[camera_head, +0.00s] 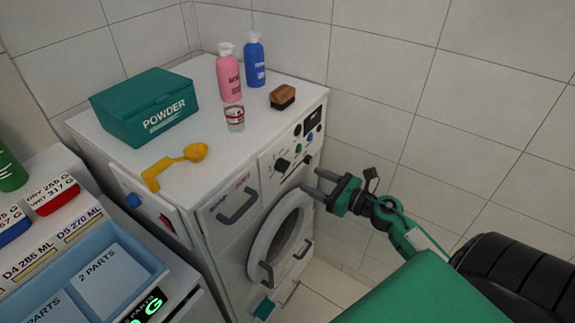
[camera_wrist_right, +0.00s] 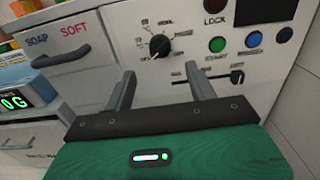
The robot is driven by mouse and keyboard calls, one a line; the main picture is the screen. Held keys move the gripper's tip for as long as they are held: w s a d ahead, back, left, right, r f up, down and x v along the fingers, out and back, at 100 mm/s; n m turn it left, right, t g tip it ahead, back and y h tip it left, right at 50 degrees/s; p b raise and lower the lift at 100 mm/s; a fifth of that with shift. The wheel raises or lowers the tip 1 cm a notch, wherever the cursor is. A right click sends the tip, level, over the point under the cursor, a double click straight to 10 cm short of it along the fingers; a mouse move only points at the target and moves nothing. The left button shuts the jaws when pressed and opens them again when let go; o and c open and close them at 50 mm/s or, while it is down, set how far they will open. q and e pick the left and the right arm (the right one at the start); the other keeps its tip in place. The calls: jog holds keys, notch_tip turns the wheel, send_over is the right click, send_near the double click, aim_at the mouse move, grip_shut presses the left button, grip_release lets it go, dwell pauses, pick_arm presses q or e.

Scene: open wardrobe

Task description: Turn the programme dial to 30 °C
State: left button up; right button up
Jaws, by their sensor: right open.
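The programme dial (camera_head: 281,164) is a black knob on the white front panel of the washing machine (camera_head: 222,180). In the right wrist view the dial (camera_wrist_right: 160,46) has small marks around it, too small to read surely. My right gripper (camera_head: 312,180) is open and empty, in front of the panel and to the right of the dial in the head view. In the wrist view its two fingers (camera_wrist_right: 160,72) point at the panel just below the dial, apart from it. My left gripper is not in view.
A slider (camera_wrist_right: 237,76) and coloured buttons (camera_wrist_right: 217,44) sit right of the dial. A powder box (camera_head: 145,105), bottles (camera_head: 229,75), a brush (camera_head: 283,95) and a yellow scoop (camera_head: 175,163) stand on top.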

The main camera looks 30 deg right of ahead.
aim_at(283, 166)
jog(key=p+x, duration=0.3)
jog(key=x, duration=0.6)
jog(key=c, duration=1)
